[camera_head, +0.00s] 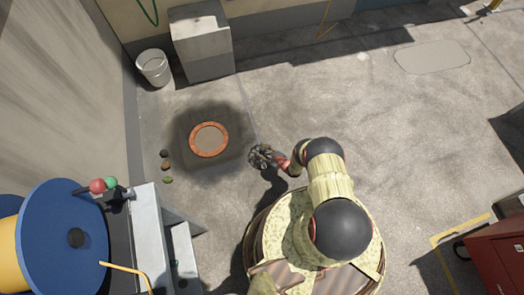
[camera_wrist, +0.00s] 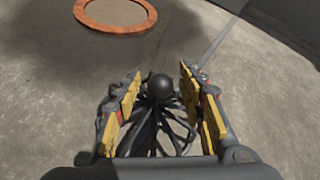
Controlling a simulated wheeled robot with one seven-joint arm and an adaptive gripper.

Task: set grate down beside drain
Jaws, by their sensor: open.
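The drain shows as an orange-brown ring (camera_head: 209,155) set in a dark damp patch of concrete, with nothing over it. Its near rim also shows at the top left of the wrist view (camera_wrist: 118,30). The grate is a black domed cage of curved bars with a ball on top (camera_wrist: 160,88). It stands to the right of the drain, clear of the ring, between the yellow pads of my gripper (camera_wrist: 161,76). My fingers are open, with gaps visible beside the ball. In the head view my gripper (camera_head: 270,158) partly covers the grate (camera_head: 258,154). The grate's underside is hidden.
Three small lumps, one green (camera_head: 168,180), lie left of the drain near the wall. A white bucket (camera_head: 153,67) and a grey box (camera_head: 203,48) stand behind. A blue drum (camera_head: 65,235) is at lower left, a red cabinet (camera_head: 497,257) at lower right. Floor to the right is largely clear.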

